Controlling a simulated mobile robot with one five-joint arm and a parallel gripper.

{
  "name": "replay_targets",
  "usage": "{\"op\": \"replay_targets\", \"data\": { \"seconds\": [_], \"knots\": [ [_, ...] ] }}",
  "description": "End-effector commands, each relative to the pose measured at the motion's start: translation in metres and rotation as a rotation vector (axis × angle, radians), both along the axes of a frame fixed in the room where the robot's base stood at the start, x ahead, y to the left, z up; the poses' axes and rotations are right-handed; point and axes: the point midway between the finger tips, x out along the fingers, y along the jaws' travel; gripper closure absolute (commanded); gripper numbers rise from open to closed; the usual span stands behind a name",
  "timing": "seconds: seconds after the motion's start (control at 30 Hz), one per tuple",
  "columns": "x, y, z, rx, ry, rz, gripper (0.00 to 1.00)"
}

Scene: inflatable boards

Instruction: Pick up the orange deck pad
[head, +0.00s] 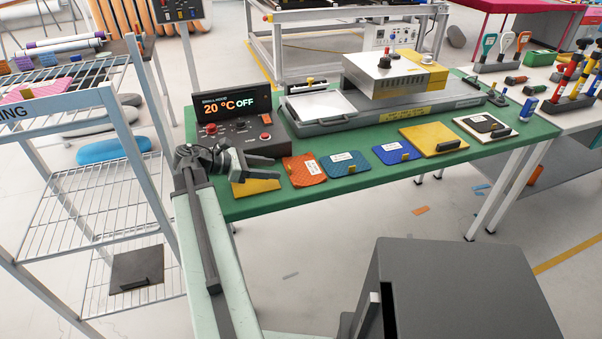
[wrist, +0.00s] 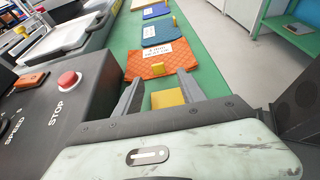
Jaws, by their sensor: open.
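The orange deck pad (head: 304,170) lies flat on the green table, with a white label and a small upright tab. In the wrist view the orange pad (wrist: 142,66) lies just beyond my fingertips. My gripper (head: 276,168) is open and empty, to the left of the orange pad in the head view and above a yellow pad (head: 258,186). In the wrist view my gripper (wrist: 160,80) has its fingers apart, with the yellow pad (wrist: 167,98) showing between them. I cannot tell the exact height of the fingertips over the table.
A control box (head: 238,122) with a red stop button stands close beside my gripper. Blue pads (head: 343,164), a larger yellow pad (head: 433,140) and a dark-and-white pad (head: 485,127) continue the row. A heat press (head: 385,80) stands behind. A wire rack (head: 85,190) is at the left.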

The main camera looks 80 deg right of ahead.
Motion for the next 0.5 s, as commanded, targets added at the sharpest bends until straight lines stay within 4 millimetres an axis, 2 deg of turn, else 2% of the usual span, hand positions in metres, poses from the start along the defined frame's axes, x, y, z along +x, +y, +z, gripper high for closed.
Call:
{"op": "replay_targets", "data": {
  "seconds": [0.17,0.33,0.4,0.5],
  "knots": [
    [-0.007,-0.004,-0.001,0.001,0.001,-0.001,0.53],
    [-0.031,-0.017,-0.005,0.000,0.000,-0.002,0.53],
    [-0.041,-0.022,-0.013,0.000,0.000,-0.001,0.53],
    [-0.046,-0.025,-0.013,0.000,0.000,0.001,0.53]
  ]
}}
